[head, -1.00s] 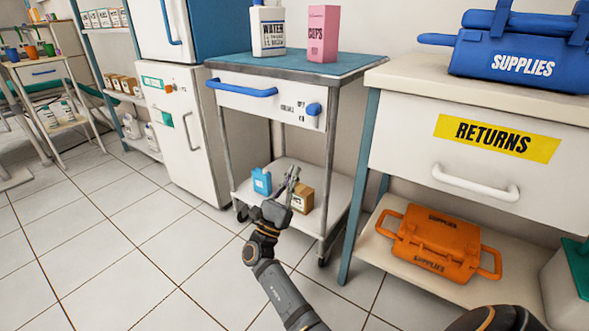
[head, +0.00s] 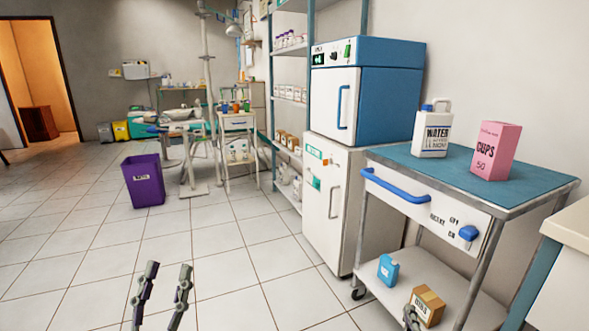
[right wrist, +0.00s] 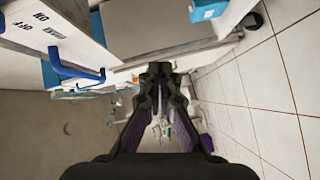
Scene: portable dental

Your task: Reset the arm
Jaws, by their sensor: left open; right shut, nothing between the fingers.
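My left gripper (head: 169,268) shows at the bottom left of the head view, with its two fingers apart and nothing between them. It is above bare floor tiles. My right gripper (head: 411,316) shows only in part at the bottom edge, in front of the small brown box (head: 428,304) on the cart's lower shelf. In the right wrist view its fingers (right wrist: 160,70) are together and hold nothing. I cannot tell whether it touches the box. Most of both arms is out of the head view.
A cart (head: 430,206) with a blue top carries a water jug (head: 432,134) and a pink cups box (head: 495,151). A purple bin (head: 143,182) is further back. Open floor lies left.

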